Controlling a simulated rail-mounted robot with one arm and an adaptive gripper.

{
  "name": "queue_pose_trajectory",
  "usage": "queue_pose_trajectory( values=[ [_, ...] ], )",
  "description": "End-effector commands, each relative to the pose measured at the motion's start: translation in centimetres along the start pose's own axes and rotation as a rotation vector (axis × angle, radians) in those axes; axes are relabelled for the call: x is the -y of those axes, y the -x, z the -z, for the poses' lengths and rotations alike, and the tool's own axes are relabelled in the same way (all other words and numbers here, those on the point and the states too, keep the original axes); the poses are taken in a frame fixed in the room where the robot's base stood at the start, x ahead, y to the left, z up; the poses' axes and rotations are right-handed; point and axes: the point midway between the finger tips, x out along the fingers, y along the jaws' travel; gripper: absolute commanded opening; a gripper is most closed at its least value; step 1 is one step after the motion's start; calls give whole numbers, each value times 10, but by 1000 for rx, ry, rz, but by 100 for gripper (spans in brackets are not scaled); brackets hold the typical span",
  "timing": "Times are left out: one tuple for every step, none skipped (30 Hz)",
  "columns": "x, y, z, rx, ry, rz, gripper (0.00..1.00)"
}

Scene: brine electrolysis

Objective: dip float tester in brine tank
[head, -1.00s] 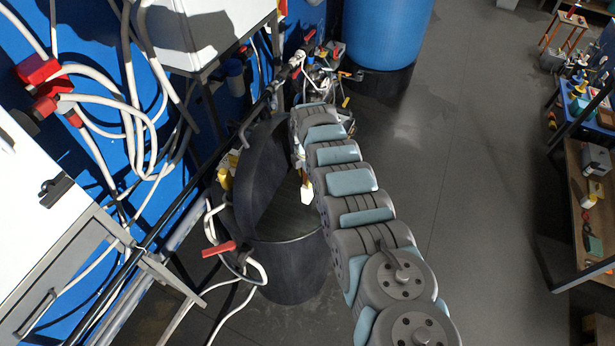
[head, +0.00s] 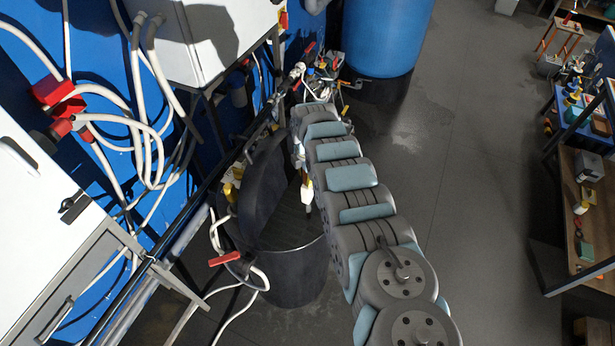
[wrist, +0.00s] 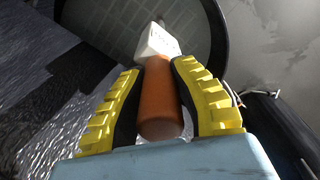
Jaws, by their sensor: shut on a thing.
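The float tester has an orange handle (wrist: 158,108) and a pale, blocky end (wrist: 157,42) in the wrist view. My gripper (wrist: 158,70), with yellow ribbed fingers, is shut on the orange handle. In the head view the tester's white part (head: 307,193) shows just left of my arm, over the open side of the brine tank (head: 290,277). The tank is a black round tub with a dark half lid (head: 264,185) standing tilted up. The gripper is mostly hidden behind my arm there. I cannot tell whether the tester touches liquid.
White cables with a red-handled clamp (head: 224,258) hang at the tank's left. Pipes and a white cabinet (head: 50,200) line the left wall. A blue barrel (head: 385,35) stands behind. A shelf with small items (head: 590,190) is at right; the floor between is clear.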

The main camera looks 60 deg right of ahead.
Motion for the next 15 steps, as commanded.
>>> queue_pose_trajectory(
  values=[
    [0,8,0,0,0,0,0],
    [0,10,0,0,0,0,0],
    [0,13,0,0,0,0,0],
    [0,15,0,0,0,0,0],
    [0,17,0,0,0,1,0],
    [0,20,0,0,0,1,0],
    [0,22,0,0,0,1,0],
    [0,24,0,0,0,2,0],
    [0,27,0,0,0,2,0],
    [1,29,0,0,0,2,0],
    [1,31,0,0,0,3,0],
    [1,34,0,-1,0,3,0],
    [1,36,0,-1,0,3,0],
    [1,38,0,-1,0,3,0],
    [1,40,0,-1,0,3,0]
  ],
)
